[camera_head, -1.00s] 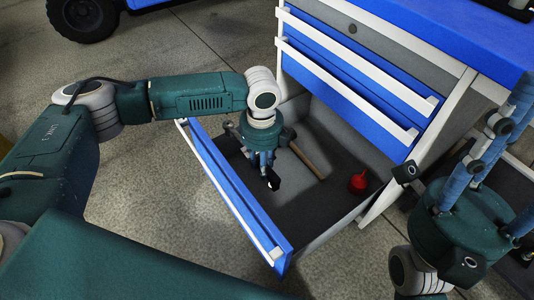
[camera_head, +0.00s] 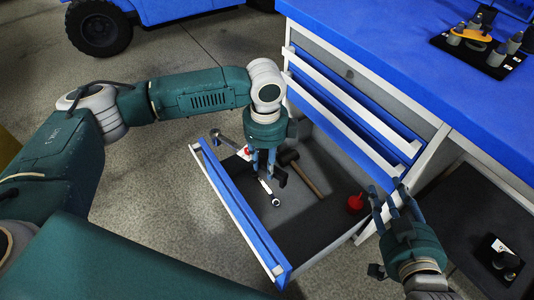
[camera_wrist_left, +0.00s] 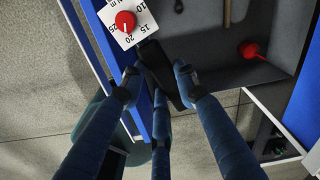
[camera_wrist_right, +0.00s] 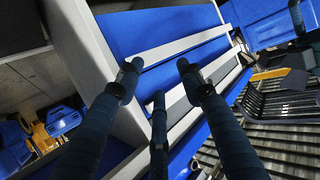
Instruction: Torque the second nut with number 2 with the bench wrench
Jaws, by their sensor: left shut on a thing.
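My left gripper (camera_head: 267,170) is shut on the black handle (camera_wrist_left: 160,72) of a wrench over the open drawer. In the left wrist view this wrench has a white scale with a red dial (camera_wrist_left: 125,21); in the head view its silver end (camera_head: 216,134) points to the upper left. A second silver ring end (camera_head: 275,201) shows below the gripper; I cannot tell if it belongs to another tool. My right gripper (camera_head: 391,200) is open and empty beside the cabinet. A black plate (camera_head: 462,52) with several grey posts and an orange part stands on the bench. No number 2 is readable.
The blue drawer front (camera_head: 240,215) stands pulled out. A wooden-handled hammer (camera_head: 303,173) and a red object (camera_head: 355,203) lie in the drawer. The blue bench top (camera_head: 390,45) is mostly clear. A small black object with a white label (camera_head: 497,252) sits low at right.

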